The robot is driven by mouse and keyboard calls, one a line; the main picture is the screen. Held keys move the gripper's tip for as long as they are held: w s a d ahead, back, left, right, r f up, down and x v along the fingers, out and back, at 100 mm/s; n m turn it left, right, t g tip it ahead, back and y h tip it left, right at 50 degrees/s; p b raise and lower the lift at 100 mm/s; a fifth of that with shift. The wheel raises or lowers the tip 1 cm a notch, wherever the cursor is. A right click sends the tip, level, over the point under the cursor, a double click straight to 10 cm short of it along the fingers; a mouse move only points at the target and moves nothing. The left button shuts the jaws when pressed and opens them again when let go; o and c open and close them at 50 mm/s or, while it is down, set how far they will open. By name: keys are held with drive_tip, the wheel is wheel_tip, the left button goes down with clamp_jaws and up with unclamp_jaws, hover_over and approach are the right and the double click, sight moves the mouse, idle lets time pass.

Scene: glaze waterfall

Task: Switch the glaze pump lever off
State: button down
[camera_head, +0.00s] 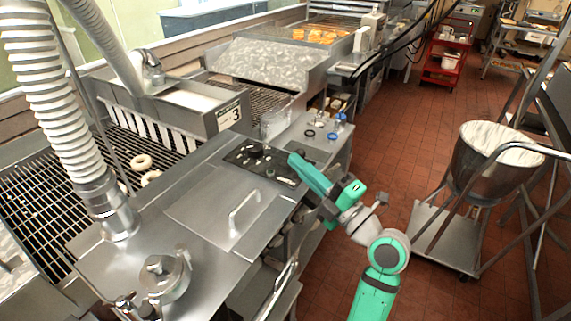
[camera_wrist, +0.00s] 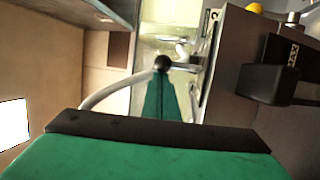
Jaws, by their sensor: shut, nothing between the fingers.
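The glaze pump lever seems to be the metal rod with a black ball knob (camera_wrist: 162,64) in the wrist view, just beyond my gripper (camera_wrist: 164,102). The knob overlaps the teal finger in the picture; I cannot tell whether they touch. In the head view my teal gripper (camera_head: 293,158) is shut and empty, at the right edge of the dark control panel (camera_head: 240,155). A black knob (camera_head: 255,151) stands on that panel; I cannot tell whether it is the same lever. The lever's on or off position is not clear.
The glaze trough marked 3 (camera_head: 215,118) stands behind the panel. A metal lid with a handle (camera_head: 225,205) lies in front. A bowl on a wheeled stand (camera_head: 485,160) is at right.

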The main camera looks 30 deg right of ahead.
drive_tip(key=a, duration=0.4)
drive_tip(key=shift+w+a+r, duration=0.1)
drive_tip(key=shift+r, duration=0.1)
drive_tip(key=v, duration=0.9)
drive_tip(key=shift+s+d+r, duration=0.2)
drive_tip(key=shift+s+d, duration=0.05)
drive_tip(key=shift+s, duration=0.15)
